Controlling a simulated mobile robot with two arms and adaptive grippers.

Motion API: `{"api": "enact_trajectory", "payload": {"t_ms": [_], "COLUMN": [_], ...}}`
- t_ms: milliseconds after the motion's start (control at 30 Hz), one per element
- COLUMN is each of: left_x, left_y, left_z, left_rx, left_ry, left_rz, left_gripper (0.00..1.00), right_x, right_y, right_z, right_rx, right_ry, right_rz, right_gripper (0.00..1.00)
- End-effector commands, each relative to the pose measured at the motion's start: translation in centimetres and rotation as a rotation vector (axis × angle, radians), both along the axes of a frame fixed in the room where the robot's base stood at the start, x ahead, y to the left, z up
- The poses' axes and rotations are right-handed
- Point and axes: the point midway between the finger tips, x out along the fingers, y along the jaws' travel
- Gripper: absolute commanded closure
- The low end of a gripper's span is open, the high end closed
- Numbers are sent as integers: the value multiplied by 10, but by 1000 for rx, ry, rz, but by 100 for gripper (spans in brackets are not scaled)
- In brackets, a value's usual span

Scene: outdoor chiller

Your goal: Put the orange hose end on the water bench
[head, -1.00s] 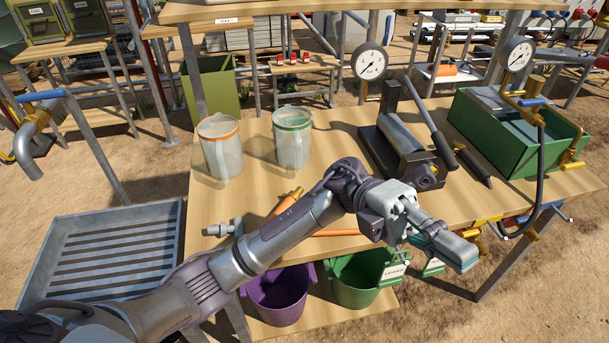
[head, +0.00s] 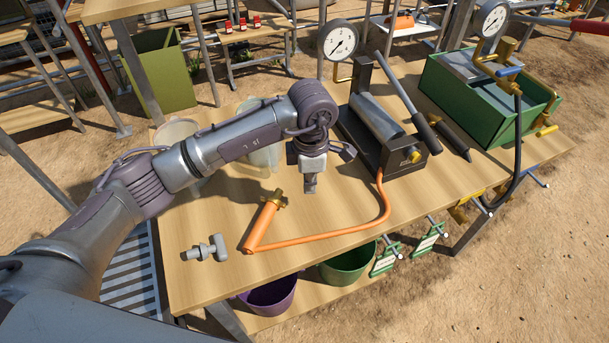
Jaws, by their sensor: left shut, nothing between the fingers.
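The orange hose end (head: 263,220) lies on the wooden bench (head: 330,272), with a brass fitting at its upper tip. Its orange hose (head: 345,232) runs right along the bench and curves up to the black hand pump (head: 385,140). My left gripper (head: 310,188) points down over the bench, just right of the brass fitting. It is shut and empty, apart from the hose end. My left forearm covers parts of two clear jugs behind it. My right gripper is not in view.
A grey metal fitting (head: 206,250) lies at the bench's front left. A pressure gauge (head: 338,40) stands by the pump. A green box (head: 480,100) sits at the right. Purple (head: 270,297) and green (head: 350,265) buckets stand below.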

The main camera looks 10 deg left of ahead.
Motion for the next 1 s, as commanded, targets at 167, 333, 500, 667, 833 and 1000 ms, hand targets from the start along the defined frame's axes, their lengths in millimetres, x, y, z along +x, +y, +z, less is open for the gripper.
{"api": "enact_trajectory", "payload": {"t_ms": [167,333,500,667,833,1000], "left_x": [-2,-2,-9,-12,-12,-12], "left_y": [-1,6,28,37,38,38], "left_z": [-38,-65,-64,-66,-67,-67], "left_rx": [-1,-1,-3,-4,-3,-3], "left_ry": [8,4,3,2,1,1], "left_rz": [2,3,3,1,0,1], "left_gripper": [100,100,100,100,100,100], "right_x": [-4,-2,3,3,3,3], "right_y": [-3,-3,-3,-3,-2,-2], "right_z": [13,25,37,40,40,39], "right_rx": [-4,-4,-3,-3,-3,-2], "right_ry": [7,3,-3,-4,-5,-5], "right_rz": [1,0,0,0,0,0], "right_gripper": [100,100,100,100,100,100]}}
